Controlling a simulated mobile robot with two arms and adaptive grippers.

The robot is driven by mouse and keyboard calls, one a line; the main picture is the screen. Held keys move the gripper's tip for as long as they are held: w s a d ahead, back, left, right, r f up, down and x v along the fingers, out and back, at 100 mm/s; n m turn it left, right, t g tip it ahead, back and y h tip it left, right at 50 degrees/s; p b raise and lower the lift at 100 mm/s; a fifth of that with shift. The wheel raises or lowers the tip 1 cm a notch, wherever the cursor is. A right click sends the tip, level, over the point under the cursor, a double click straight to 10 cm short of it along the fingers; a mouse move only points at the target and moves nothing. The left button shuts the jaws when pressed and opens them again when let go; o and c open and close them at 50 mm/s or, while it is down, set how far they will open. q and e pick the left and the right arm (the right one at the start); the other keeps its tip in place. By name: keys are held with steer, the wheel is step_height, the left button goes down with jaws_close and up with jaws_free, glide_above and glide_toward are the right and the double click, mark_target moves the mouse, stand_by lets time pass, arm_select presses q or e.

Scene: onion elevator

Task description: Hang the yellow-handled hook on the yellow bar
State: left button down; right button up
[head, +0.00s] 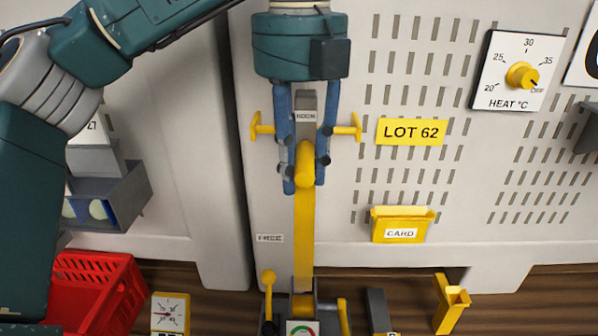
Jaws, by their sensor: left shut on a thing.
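My left gripper (305,177) hangs down in front of the white panel, its blue fingers shut on a rounded yellow piece (305,165) that looks like the hook's handle. The hook end cannot be made out. A yellow bar seems to run crosswise behind the fingers; its left end (262,127) and right end (347,127) show on either side, and its middle is hidden. I cannot tell whether the hook touches the bar. A grey labelled piece (306,103) shows between the fingers. A flat yellow strip (304,235) runs down below them. My right gripper is not in view.
A yellow card holder (400,228) and a LOT 62 sign (411,132) are on the slotted panel at right, with a heat dial (522,75) above. Below stand a gauge box (302,327), yellow levers (268,282) and a yellow bracket (451,302). A red crate (95,290) is lower left.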

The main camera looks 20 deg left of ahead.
arm_select(q)
steer(key=shift+w+a, duration=0.1)
steer(key=shift+w, duration=0.3)
steer(key=shift+w+f, duration=0.1)
steer(key=shift+f, duration=0.2)
steer(key=shift+f+b, duration=0.35)
steer(key=shift+f, duration=1.35)
steer(key=c, duration=1.3)
jaws_free()
